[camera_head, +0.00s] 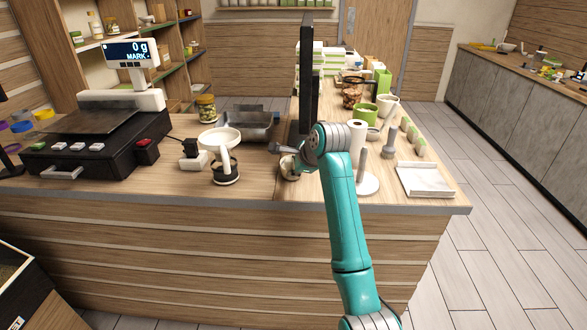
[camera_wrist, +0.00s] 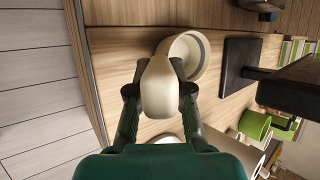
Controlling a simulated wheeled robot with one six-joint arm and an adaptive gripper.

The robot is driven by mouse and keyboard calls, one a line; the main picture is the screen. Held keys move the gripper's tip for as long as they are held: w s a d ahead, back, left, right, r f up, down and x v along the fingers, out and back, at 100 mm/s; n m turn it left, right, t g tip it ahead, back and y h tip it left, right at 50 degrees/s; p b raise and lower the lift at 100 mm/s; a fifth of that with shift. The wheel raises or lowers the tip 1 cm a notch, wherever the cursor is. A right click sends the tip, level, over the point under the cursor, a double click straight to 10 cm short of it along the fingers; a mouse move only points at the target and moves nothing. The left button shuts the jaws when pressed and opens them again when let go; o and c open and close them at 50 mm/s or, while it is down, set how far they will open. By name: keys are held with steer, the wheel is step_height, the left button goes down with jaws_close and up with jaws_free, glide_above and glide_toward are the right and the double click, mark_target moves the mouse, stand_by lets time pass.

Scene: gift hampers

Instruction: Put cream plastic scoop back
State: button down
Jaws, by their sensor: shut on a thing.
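The cream plastic scoop (camera_wrist: 158,92) fills the middle of the wrist view, its round hollow cup (camera_wrist: 188,57) to the upper right. My gripper (camera_wrist: 160,74) is shut on the scoop's handle, with one dark finger on each side. In the head view a small pale round thing, which looks like the scoop (camera_head: 289,168), shows just left of my teal arm, low at the counter (camera_head: 262,187). My fingers are mostly hidden there. I cannot tell whether the scoop touches the wood.
A dark monitor (camera_head: 306,95) stands behind my arm. A white funnel-like stand (camera_head: 222,142) and a black scale (camera_head: 98,137) are left, with a metal tray (camera_head: 248,126) behind. A paper roll holder (camera_head: 366,182) and white tray (camera_head: 425,179) are right. Bare wood lies between the stand and arm.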

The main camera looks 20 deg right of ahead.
steer(key=shift+f, duration=0.1)
steer(key=c, duration=1)
jaws_free()
steer(key=v, duration=1.2)
steer(key=shift+a, duration=0.1)
steer(key=shift+f, duration=0.1)
